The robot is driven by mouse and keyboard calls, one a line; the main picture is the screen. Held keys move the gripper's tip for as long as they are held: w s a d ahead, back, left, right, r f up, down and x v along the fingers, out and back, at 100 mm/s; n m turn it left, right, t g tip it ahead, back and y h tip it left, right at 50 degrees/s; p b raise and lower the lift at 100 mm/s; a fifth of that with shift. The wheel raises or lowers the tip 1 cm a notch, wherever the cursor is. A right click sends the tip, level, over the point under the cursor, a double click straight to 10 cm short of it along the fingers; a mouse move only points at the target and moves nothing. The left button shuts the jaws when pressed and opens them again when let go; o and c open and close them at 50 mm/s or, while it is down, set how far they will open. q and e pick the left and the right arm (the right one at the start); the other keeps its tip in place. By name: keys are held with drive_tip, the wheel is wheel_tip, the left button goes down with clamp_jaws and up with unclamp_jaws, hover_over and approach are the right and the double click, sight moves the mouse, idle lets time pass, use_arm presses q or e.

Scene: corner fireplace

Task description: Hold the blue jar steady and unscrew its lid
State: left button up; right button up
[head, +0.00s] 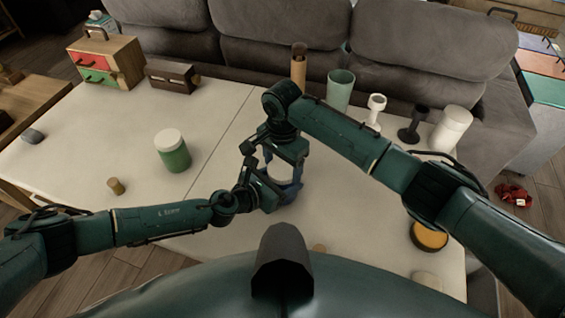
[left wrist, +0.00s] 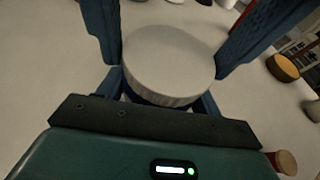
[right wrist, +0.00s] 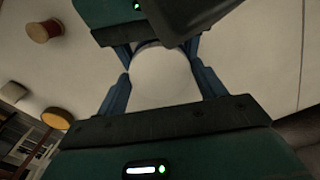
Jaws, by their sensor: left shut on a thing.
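The blue jar (head: 292,190) with a white round lid (head: 280,174) stands upright on the pale table near its front middle. My left gripper (head: 268,190) is shut on the blue jar from the left, low on its body. In the left wrist view the lid (left wrist: 172,60) fills the middle, and its dark blue body (left wrist: 150,98) shows just below. My right gripper (head: 281,158) comes in from above; its fingers stand either side of the lid, which also shows in the right wrist view (right wrist: 164,78). Whether those fingers touch the lid is unclear. Much of the jar is hidden by the grippers.
A green jar with a white lid (head: 173,152) and a small wooden spool (head: 116,186) stand left. A green cup (head: 340,90), white goblet (head: 375,111), black goblet (head: 412,127) and white canister (head: 451,130) stand back right. A yellow-topped round thing (head: 429,236) is right.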

drive_tip(key=c, duration=0.6)
drive_tip(key=shift+o, duration=0.2)
drive_tip(key=n, duration=0.6)
drive_tip(key=shift+n, duration=0.4)
drive_tip(key=o, duration=1.1)
